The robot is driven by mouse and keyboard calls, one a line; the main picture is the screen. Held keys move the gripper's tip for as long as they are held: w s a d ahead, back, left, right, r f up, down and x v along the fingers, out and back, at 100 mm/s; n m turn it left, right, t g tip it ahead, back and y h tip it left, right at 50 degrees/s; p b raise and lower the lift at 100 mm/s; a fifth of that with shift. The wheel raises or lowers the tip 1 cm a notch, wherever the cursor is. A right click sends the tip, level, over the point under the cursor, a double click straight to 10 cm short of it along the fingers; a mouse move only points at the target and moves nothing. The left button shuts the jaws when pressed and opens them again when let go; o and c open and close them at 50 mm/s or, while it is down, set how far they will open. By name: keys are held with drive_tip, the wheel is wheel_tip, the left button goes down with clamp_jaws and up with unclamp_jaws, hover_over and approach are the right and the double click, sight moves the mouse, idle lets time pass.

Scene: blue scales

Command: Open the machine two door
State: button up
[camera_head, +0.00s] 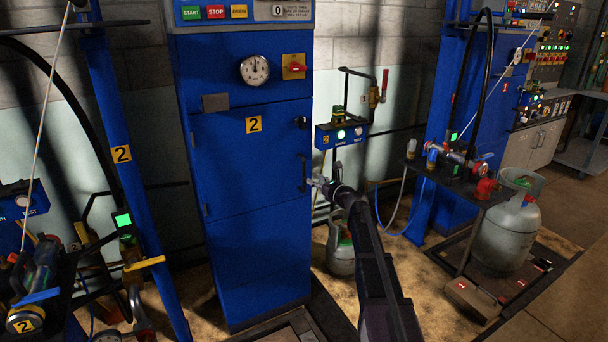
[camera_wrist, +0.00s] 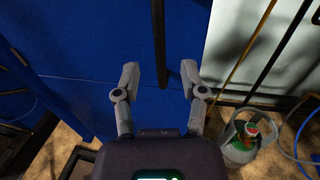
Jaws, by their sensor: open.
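The machine two door (camera_head: 240,165) is the blue front panel of the tall cabinet, marked with a yellow 2 label (camera_head: 254,124), and it looks shut. Its black vertical handle (camera_head: 303,173) is on the door's right side. My gripper (camera_head: 316,182) is at the handle, coming from the right. In the wrist view the blue door (camera_wrist: 100,50) fills the left and middle. The dark handle bar (camera_wrist: 159,40) runs down between the two spread fingers of my gripper (camera_wrist: 160,73). The fingers are open; I cannot tell whether either touches the bar.
A gas cylinder (camera_head: 341,250) stands on the floor right of the cabinet, also in the wrist view (camera_wrist: 247,140). A blue control box (camera_head: 342,135) is on the wall behind my arm. A blue post (camera_head: 133,190) stands left.

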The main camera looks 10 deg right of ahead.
sight(304, 189)
drive_tip(key=shift+x, duration=3.4)
clamp_jaws()
